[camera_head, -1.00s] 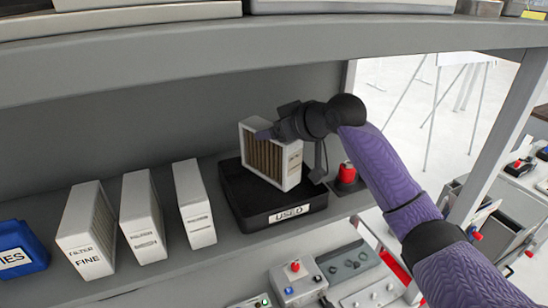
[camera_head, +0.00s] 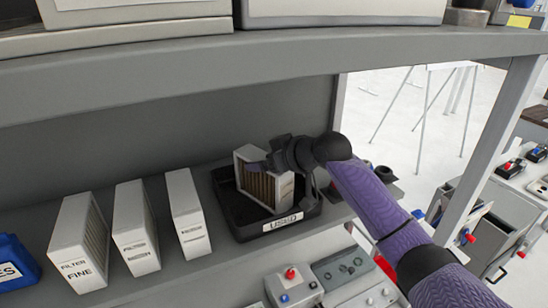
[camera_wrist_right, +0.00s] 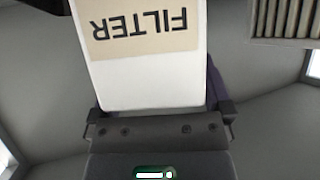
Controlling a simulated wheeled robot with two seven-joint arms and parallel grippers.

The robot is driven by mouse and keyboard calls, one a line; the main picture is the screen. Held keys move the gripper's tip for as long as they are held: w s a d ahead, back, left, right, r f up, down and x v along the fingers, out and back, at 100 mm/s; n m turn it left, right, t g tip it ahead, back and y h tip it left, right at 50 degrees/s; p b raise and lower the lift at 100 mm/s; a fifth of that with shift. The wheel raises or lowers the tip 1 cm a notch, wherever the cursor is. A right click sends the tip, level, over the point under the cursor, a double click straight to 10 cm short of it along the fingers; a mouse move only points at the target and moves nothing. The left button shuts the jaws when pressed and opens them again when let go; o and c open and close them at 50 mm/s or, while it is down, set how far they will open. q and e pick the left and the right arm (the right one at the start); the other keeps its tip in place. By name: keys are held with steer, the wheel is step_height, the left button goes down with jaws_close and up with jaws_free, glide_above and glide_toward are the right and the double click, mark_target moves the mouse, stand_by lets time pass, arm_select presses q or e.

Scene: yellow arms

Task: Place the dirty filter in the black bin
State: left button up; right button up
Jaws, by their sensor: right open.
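The dirty filter (camera_head: 268,190), with a white frame and brown pleats, stands inside the black bin (camera_head: 245,234) labelled USED on the shelf. Its upper part sticks up above the rim. My right gripper (camera_head: 262,166) is at the filter's upper edge, its jaws open around or beside it; the head view does not show the gap clearly. In the right wrist view, a white filter face (camera_wrist_right: 150,75) with upside-down FILTER lettering lies just in front of the gripper, close to its fingers. My left gripper is not in view.
White filter boxes (camera_head: 135,228) stand in a row left of the bin, one marked FINE. A blue container (camera_head: 15,265) is at the far left. An upper shelf (camera_head: 270,62) runs overhead, with a post at right. Control boxes (camera_head: 293,287) lie below the shelf's front.

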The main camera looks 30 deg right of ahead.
steer(key=b+v, duration=0.2)
steer(key=v, duration=1)
steer(key=shift+b, duration=0.3)
